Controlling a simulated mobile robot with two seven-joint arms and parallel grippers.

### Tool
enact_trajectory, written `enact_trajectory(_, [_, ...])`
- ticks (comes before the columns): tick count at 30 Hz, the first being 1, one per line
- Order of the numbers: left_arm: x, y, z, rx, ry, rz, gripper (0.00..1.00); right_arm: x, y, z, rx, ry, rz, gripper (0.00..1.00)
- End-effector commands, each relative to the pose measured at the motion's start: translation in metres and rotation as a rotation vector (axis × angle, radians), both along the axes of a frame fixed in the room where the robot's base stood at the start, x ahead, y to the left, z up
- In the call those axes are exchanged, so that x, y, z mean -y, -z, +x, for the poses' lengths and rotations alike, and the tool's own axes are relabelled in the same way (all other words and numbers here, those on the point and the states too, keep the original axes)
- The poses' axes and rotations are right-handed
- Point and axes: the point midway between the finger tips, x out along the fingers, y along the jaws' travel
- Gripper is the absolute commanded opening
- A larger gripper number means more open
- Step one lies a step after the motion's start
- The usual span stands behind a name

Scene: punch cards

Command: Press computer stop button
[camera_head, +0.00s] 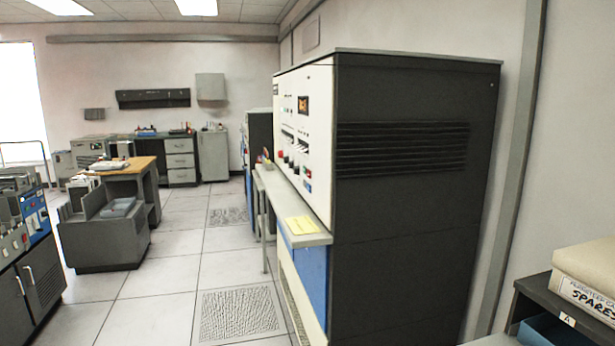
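A large computer cabinet (415,235) stands right of the middle, with a dark vented side facing me. Its white control panel (313,120) faces left and shows at a steep angle. The panel carries several small buttons and switches, a dark display (303,105), a red button (281,154) and a small red and blue control (308,180) low on the panel. I cannot read the labels, so I cannot tell which button is the stop button. Neither of my grippers is in view.
A narrow grey shelf (316,240) with yellow paper (302,225) juts from the cabinet front. Machines (37,225) and a wood-topped desk (133,164) stand left. A box marked SPARES (585,296) is at lower right. The tiled floor (165,275) left of the cabinet is clear.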

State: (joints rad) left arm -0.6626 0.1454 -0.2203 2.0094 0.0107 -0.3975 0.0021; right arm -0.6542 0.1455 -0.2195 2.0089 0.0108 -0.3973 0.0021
Motion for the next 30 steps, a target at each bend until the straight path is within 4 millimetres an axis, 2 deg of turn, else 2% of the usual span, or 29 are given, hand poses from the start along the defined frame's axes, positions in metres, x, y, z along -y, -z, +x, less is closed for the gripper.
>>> enact_trajectory(3, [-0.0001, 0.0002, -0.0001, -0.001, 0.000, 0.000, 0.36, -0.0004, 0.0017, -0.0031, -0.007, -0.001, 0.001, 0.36])
enact_trajectory(16, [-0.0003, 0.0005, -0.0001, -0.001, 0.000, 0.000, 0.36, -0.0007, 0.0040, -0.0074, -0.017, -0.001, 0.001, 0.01])
enact_trajectory(30, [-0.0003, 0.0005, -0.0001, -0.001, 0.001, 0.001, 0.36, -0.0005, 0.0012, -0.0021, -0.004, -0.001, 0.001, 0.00])
